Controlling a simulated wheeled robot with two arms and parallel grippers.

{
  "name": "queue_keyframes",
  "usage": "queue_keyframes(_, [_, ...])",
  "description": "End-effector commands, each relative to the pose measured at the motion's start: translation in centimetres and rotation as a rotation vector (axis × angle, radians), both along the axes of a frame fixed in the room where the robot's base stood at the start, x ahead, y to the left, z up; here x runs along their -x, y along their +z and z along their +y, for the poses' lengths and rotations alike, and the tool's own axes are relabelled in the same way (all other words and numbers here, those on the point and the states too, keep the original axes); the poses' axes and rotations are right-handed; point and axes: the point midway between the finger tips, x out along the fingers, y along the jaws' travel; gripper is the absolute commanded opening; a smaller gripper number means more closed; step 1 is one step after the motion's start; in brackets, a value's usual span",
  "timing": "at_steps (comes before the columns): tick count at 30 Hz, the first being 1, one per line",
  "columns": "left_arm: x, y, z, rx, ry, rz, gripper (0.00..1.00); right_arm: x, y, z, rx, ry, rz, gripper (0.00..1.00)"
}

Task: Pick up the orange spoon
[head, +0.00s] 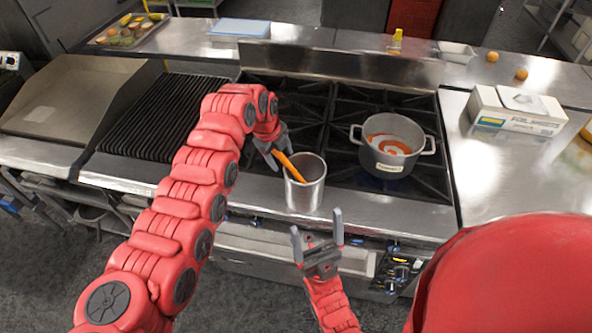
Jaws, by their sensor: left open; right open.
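The orange spoon (290,167) leans inside a tall silver metal container (307,190) at the front edge of the stove. Its upper end sticks out over the rim to the left, and its lower end is hidden in the container. My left gripper (273,158) is at the upper end of the spoon, with its fingers around or beside it; I cannot tell which. It is open. My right gripper (317,232) is open and empty, pointing up in front of the stove, below and slightly right of the container.
A grey pot (389,163) with orange and white contents stands on the stove (335,185) to the right. A dark grill (160,125) lies to the left.

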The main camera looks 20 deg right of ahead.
Motion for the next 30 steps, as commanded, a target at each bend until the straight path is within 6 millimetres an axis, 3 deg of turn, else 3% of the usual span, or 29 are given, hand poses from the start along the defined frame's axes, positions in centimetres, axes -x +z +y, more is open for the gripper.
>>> queue_keyframes(5, [0.0, -0.04, 0.01, 0.0, 0.0, 0.0, 0.61, 0.0, -0.08, 0.01, 0.0, 0.0, 0.0, 0.87])
queue_keyframes(15, [0.04, -0.02, 0.01, 0.0, 0.0, 0.001, 0.0, 0.0, -0.09, 0.0, 0.0, 0.0, 0.0, 0.87])
queue_keyframes(30, [-0.02, 0.41, 0.01, -0.001, -0.001, 0.0, 0.0, 0.0, -0.55, 0.0, 0.0, 0.0, 0.0, 0.87])
